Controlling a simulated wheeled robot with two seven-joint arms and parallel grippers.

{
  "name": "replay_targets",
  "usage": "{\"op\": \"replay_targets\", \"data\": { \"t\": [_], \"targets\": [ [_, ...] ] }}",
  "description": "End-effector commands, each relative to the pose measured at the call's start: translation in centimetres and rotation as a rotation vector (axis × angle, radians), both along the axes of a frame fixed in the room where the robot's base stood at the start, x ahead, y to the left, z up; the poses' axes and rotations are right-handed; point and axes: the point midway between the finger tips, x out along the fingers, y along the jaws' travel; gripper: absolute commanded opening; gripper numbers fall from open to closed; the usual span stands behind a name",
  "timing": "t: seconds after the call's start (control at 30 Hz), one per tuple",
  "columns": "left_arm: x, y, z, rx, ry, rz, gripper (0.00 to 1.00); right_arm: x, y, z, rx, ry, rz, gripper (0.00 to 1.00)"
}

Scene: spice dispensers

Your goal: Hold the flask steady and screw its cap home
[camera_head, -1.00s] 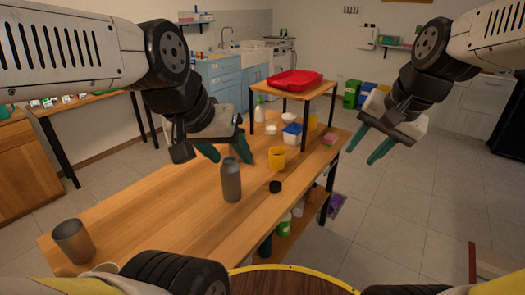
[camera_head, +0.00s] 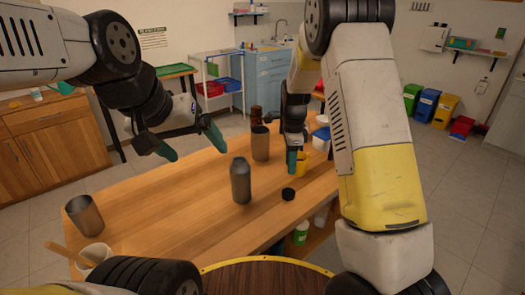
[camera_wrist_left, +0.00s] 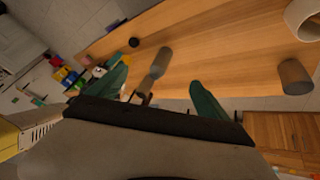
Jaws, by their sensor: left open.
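The grey metal flask (camera_head: 240,181) stands upright on the wooden table with no cap visible on it. Its small black cap (camera_head: 288,194) lies on the table just to its right. In the left wrist view the flask (camera_wrist_left: 160,62) shows between my fingers, further off, with the cap (camera_wrist_left: 134,42) beside it. My left gripper (camera_head: 190,143) is open and empty, above the table and left of the flask. My right gripper (camera_head: 291,160) points down beyond the cap, near a yellow cup. Its fingers are seen edge-on, so its opening cannot be told.
A metal cup (camera_head: 260,143) stands behind the flask, with a dark brown bottle (camera_head: 257,115) further back. The yellow cup (camera_head: 301,170) is close to my right fingers. Another metal cup (camera_head: 84,216) and a mug with a wooden spoon (camera_head: 97,254) are at the left. The tabletop left of the flask is clear.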

Motion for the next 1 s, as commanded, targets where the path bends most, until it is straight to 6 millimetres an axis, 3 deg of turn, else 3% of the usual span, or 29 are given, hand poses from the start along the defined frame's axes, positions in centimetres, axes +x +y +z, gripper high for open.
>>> {"op": "replay_targets", "data": {
  "t": [0.23, 0.47, 0.73, 1.0],
  "targets": [
    [5.0, -1.1, -1.2, -0.265, 0.246, 0.347, 0.88, 0.0, 0.0, 0.1, 0.001, -0.001, 0.001, 0.36],
    [10.4, -2.2, -4.1, -0.446, 0.505, 0.798, 0.88, 0.0, 0.0, 0.1, 0.001, -0.001, 0.002, 0.36],
    [16.5, -3.4, -9.3, -0.53, 0.702, 1.387, 0.88, 0.0, 0.0, 0.1, 0.001, -0.001, 0.002, 0.36],
    [21.8, -4.4, -15.4, -0.543, 0.699, 1.99, 0.88, 0.0, 0.0, 0.1, 0.001, -0.001, 0.002, 0.36]
  ]
}}
